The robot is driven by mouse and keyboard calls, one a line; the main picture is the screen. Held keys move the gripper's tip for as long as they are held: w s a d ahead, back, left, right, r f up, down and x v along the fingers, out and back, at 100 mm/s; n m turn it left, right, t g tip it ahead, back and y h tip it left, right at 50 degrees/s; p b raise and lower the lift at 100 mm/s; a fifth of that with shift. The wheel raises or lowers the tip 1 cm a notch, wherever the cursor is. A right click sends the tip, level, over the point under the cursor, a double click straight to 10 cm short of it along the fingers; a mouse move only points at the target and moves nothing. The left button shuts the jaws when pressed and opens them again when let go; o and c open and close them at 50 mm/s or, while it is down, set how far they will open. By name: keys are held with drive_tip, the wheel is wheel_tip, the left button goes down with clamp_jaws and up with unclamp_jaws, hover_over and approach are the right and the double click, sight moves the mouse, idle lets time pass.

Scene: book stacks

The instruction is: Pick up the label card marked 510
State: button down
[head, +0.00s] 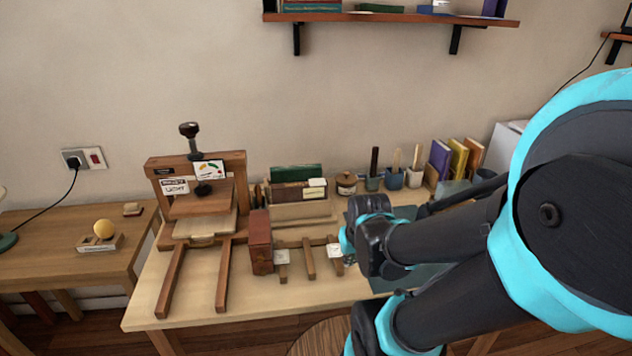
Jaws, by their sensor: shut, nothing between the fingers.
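Small white cards sit on the wooden rack on the table: one on the left (282,257) and one on the right (334,251). Another pale card (315,183) is on the front of a dark box at the back. Their print is too small to read, so I cannot tell which is marked 510. My gripper (349,258) is beside the right-hand card, at the rack's right end. It is shut and empty, mostly hidden by my wrist. I cannot tell if it touches the card.
A wooden press (197,210) stands at the left of the table, with a red-brown book (260,242) upright between it and the rack. Pots with tools (393,180) and upright books (457,160) line the back. A dark mat (400,279) lies beneath my arm.

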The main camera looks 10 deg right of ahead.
sight(314, 182)
drive_tip(key=c, duration=2.2)
unclamp_jaws()
